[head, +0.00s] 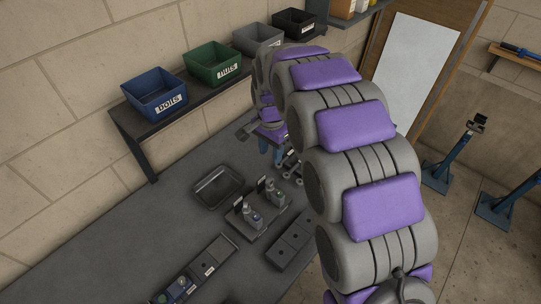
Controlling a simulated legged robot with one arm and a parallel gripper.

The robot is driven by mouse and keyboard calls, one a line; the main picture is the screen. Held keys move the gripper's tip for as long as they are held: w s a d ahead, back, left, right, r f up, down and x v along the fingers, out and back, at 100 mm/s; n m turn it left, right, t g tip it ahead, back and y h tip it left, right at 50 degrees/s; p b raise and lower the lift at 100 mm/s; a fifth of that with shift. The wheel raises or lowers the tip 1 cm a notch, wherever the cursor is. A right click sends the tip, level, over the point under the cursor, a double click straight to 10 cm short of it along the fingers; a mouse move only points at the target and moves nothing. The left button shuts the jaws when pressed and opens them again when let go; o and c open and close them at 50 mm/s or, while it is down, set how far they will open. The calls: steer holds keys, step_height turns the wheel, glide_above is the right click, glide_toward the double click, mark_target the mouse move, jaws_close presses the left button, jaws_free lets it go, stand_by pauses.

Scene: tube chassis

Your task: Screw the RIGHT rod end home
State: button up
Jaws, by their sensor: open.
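My gripper (271,147) points down over the far part of the grey bench (190,222), below the purple and grey links of my arm. Its bluish fingers show small, with a gap between them. Small metal parts (289,168) lie just beside and below the fingers, partly hidden by my arm. I cannot tell which of them is the right rod end, or how far any is screwed in. I see nothing clearly held between the fingers.
A blue bolts bin (154,93), a green nuts bin (211,64) and other bins stand on a raised shelf. An empty dark tray (217,187), a holder with two small bottles (262,226) and a slotted strip (205,262) lie on the bench. Blue stands (452,160) are right.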

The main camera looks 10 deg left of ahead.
steer(key=b, duration=0.5)
glide_above(270, 179)
step_height(270, 179, down, 6)
steer(key=shift+w+a+f, duration=0.1)
steer(key=shift+f, duration=0.1)
steer(key=shift+f+b, duration=1.3)
steer(key=shift+f, duration=0.55)
steer(key=shift+f+p, duration=0.35)
steer(key=shift+f, duration=0.95)
steer(key=n+p, duration=0.2)
steer(key=n, duration=0.3)
steer(key=shift+f, duration=0.1)
steer(key=n+p, duration=0.1)
steer(key=n, duration=0.3)
steer(key=n+p, duration=0.2)
steer(key=n, duration=0.2)
steer(key=shift+n, duration=0.4)
steer(key=n+p, duration=0.1)
steer(key=n, duration=0.3)
steer(key=shift+p, duration=0.35)
steer(key=shift+f, duration=0.1)
